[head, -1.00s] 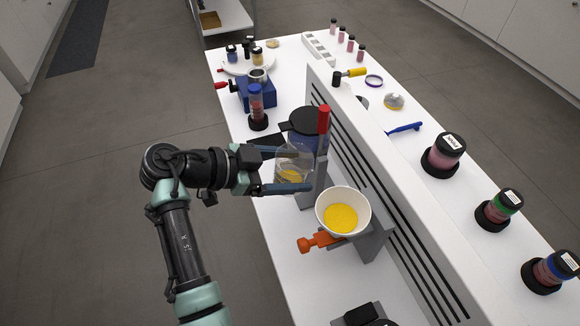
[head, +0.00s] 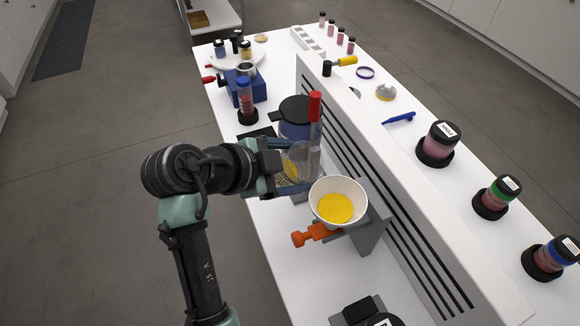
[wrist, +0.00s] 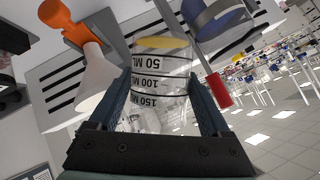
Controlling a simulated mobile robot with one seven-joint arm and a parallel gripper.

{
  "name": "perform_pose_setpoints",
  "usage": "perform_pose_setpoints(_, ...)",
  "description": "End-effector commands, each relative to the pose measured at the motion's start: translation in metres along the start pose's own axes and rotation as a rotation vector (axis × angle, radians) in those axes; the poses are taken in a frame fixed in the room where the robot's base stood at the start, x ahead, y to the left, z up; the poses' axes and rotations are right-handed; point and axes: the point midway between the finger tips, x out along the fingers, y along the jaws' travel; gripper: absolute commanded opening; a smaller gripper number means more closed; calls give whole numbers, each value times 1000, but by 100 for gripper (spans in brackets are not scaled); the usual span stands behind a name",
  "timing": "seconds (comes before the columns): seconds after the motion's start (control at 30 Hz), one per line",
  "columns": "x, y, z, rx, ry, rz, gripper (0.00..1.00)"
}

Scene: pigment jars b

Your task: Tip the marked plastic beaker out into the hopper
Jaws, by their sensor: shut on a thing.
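The marked plastic beaker (wrist: 155,85) is clear, with black volume marks and yellow powder at its bottom. My gripper (head: 290,168) is shut on it, with a finger on either side in the wrist view. In the head view the beaker (head: 300,160) is partly hidden by my gripper and is held behind and left of the hopper. The hopper (head: 338,188) is a white funnel with yellow powder inside, on a grey stand with an orange knob (head: 312,235). In the wrist view the hopper (wrist: 97,88) is left of the beaker, apart from it.
A slotted white divider (head: 400,200) runs along the bench to the right. Pigment jars (head: 437,150) stand beyond it.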

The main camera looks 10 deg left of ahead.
Motion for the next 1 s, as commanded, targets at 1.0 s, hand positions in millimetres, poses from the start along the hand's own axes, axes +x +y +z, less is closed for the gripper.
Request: perform_pose_setpoints(1.0,-20,-10,-33,586,-419,-236,25)
